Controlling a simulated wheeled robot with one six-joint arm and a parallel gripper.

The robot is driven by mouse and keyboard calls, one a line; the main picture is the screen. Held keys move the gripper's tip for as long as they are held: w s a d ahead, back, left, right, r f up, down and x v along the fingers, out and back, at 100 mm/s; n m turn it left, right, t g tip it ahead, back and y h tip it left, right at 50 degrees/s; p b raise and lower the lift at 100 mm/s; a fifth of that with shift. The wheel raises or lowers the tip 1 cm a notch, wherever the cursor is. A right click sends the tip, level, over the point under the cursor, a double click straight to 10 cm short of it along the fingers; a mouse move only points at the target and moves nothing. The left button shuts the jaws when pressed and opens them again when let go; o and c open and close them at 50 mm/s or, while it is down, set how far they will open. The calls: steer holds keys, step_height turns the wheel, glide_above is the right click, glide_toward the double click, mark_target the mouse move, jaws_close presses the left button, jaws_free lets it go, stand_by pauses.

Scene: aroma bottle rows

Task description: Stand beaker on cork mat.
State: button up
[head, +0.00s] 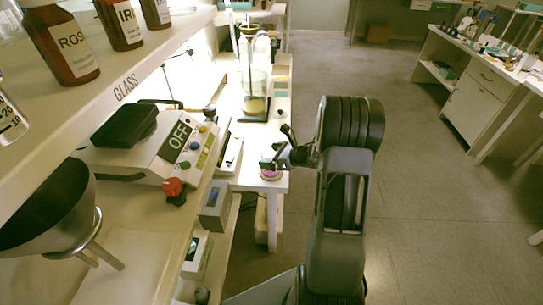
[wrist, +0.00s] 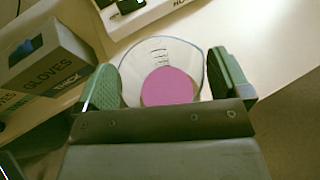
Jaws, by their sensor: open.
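A clear glass beaker with pink contents (wrist: 168,87) stands on the white bench in the wrist view, with dark graduation marks on its wall. My gripper (wrist: 163,68) is open, with one green-padded finger on each side of the beaker. I cannot tell whether either pad touches the glass. In the head view my gripper (head: 277,150) is at the bench's near right corner, and the pink of the beaker (head: 270,174) shows just below it, partly hidden. I cannot pick out a cork mat with certainty in either view.
A glove box (wrist: 50,65) stands left of the beaker in the wrist view. A white device (head: 230,153) lies close left of my gripper. Farther back is a glass vessel with yellowish liquid (head: 255,104) on a dark-based stand. Open floor (head: 420,200) lies to the right.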

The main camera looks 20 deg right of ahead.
steer(key=shift+r, duration=0.1)
steer(key=shift+r+p, duration=0.2)
steer(key=shift+p, duration=0.2)
steer(key=v, duration=1.1)
steer(key=w+r+m+h, duration=0.2)
steer(key=r+m+h, duration=0.25)
steer(key=m, duration=0.65)
steer(key=w+r+m+h, duration=0.1)
steer(key=r+m+h, duration=0.4)
steer(key=m, duration=0.6)
steer(key=s+a+f+m+g+y, duration=0.1)
steer(key=s+a+f+m+g, duration=0.2)
steer(key=s+a+m, duration=1.4)
steer(key=m+g, duration=0.4)
steer(key=shift+f+m+g+b, duration=0.25)
steer(key=shift+m+g+b, duration=0.05)
steer(key=shift+m+b, duration=0.1)
steer(key=shift+y, duration=0.25)
